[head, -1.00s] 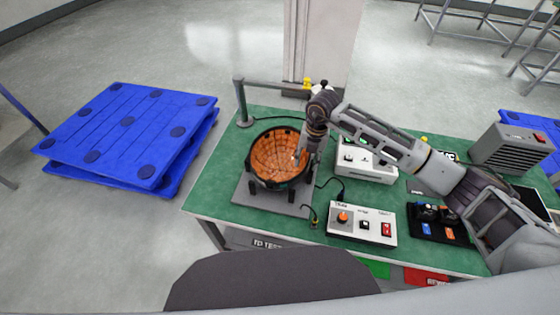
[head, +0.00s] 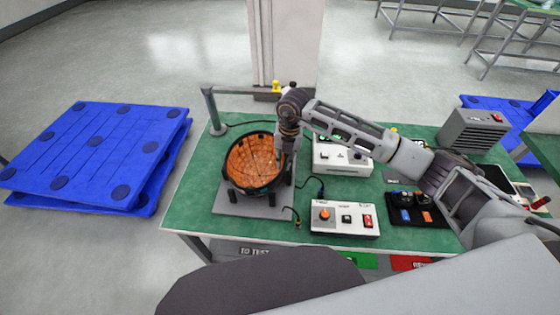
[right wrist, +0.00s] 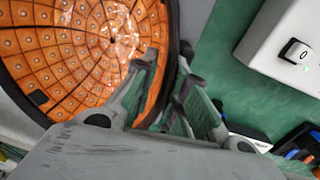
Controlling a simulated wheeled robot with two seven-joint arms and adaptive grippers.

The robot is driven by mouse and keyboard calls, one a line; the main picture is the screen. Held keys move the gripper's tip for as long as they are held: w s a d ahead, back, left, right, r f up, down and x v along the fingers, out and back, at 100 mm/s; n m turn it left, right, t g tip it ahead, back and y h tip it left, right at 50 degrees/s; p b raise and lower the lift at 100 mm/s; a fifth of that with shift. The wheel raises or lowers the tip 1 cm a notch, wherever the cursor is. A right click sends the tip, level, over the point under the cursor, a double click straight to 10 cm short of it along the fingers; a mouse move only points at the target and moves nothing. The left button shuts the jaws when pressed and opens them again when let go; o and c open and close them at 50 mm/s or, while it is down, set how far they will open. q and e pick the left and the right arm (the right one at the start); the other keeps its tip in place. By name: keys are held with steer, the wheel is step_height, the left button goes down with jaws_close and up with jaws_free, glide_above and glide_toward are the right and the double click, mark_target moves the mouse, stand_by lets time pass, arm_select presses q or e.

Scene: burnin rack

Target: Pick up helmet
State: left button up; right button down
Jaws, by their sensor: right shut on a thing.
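The helmet (head: 243,160) is a round, dark-rimmed shell with its orange, panelled inside facing up. It sits over a grey plate (head: 232,209) at the left end of the green table, with short dark legs showing under it. My right gripper (head: 281,152) comes down at the helmet's right side. In the right wrist view, the fingers of my right gripper (right wrist: 168,78) straddle the dark rim of the helmet (right wrist: 75,50), one inside and one outside, shut on it. I cannot tell whether the helmet is clear of its support. My left gripper is not in view.
White control boxes (head: 345,218) (head: 342,160) stand right of the helmet on the green table (head: 196,200). A metal post (head: 212,112) with a bar stands behind it. A grey vented unit (head: 472,135) is at right. Blue pallets (head: 95,155) lie on the floor at left.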

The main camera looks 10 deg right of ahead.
step_height(320, 180, up, 8)
steer(key=shift+w+b, duration=0.1)
steer(key=shift+b, duration=0.25)
steer(key=shift+r, duration=0.65)
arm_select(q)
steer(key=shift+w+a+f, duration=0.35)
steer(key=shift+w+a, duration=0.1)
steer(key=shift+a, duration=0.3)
